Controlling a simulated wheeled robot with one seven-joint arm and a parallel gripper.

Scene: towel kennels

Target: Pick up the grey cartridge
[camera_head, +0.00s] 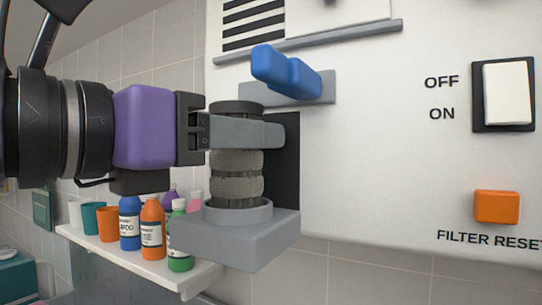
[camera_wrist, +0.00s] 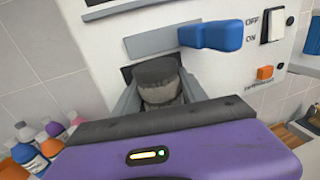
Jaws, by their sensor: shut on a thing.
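The grey cartridge (camera_head: 236,175) is a ribbed, dark-capped cylinder standing upright in the round rim of a grey holder (camera_head: 250,240) on the white panel. My gripper (camera_head: 245,131) comes in from the left and is shut on the cartridge near its top, just below the dark cap. In the wrist view the cartridge (camera_wrist: 158,82) sits between both fingers of my gripper (camera_wrist: 160,98). The cartridge's lower end is hidden by the holder's rim, so I cannot tell whether it rests on the bottom.
A blue lever (camera_head: 286,72) sticks out just above the cartridge. A white OFF/ON switch (camera_head: 508,93) and an orange FILTER RESET button (camera_head: 496,207) are on the panel (camera_head: 385,150) to the right. A shelf (camera_head: 190,279) with bottles and cups is below left.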

